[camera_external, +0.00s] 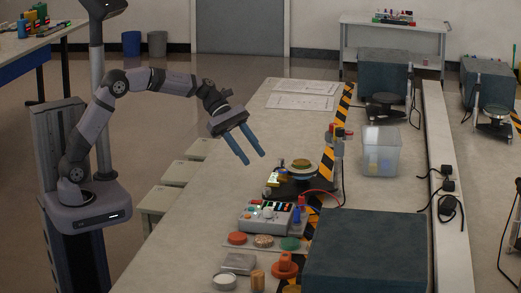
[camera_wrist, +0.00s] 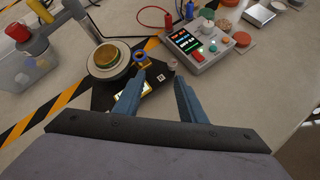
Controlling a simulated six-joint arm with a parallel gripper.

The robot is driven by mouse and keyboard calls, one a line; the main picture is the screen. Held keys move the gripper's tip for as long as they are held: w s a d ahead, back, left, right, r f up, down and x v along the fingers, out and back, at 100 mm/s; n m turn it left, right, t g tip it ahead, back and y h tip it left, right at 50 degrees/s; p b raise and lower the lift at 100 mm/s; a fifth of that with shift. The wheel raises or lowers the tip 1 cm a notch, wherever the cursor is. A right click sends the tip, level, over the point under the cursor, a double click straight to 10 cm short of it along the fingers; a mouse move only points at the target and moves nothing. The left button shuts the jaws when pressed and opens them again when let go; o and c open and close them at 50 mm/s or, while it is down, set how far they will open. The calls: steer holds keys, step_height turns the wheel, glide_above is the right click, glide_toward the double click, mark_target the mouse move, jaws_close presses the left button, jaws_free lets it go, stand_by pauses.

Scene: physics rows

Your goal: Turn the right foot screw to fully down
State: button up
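A dark-based instrument (camera_external: 290,187) stands on the bench, carrying a round plate with a yellow-green and brown disc (camera_wrist: 107,56). In the wrist view its black base (camera_wrist: 105,97) shows a marker tag, a blue-ringed part (camera_wrist: 142,58) and a small pale knob (camera_wrist: 172,64). I cannot tell which of these parts is the right foot screw. My gripper (camera_external: 254,158) is open and empty, above the bench and left of the instrument in the external view. In the wrist view my gripper (camera_wrist: 158,82) has its blue fingers apart, the left one over the base edge.
A grey control box (camera_external: 268,216) with coloured buttons sits close by, with a red cable beside it. A clear bin (camera_external: 380,152) and a large dark box (camera_external: 364,252) stand on the bench. Bench space left of the instrument is clear.

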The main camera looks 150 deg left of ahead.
steer(key=s+a+f+m+g+y+p, duration=0.1)
steer(key=s+a+m+g+y+p, duration=0.15)
steer(key=s+m+g+y, duration=0.4)
steer(key=s+a+r+m+g+p, duration=0.1)
steer(key=s+r+m+p, duration=0.1)
steer(key=s+r+m, duration=0.3)
steer(key=w+d+r+m+t+p, duration=0.2)
steer(key=w+d+r+m+t, duration=0.25)
steer(key=w+m, duration=0.35)
steer(key=w+d+r+m+t+p, duration=0.2)
steer(key=w+d+r+m+t, duration=0.1)
steer(key=w+d+r+m, duration=0.35)
steer(key=shift+m+y, duration=0.25)
steer(key=shift+m, duration=0.05)
steer(key=f, duration=1.3)
steer(key=w+a+f, duration=0.1)
steer(key=f, duration=0.6)
steer(key=shift+a, duration=0.1)
steer(key=shift+w, duration=0.15)
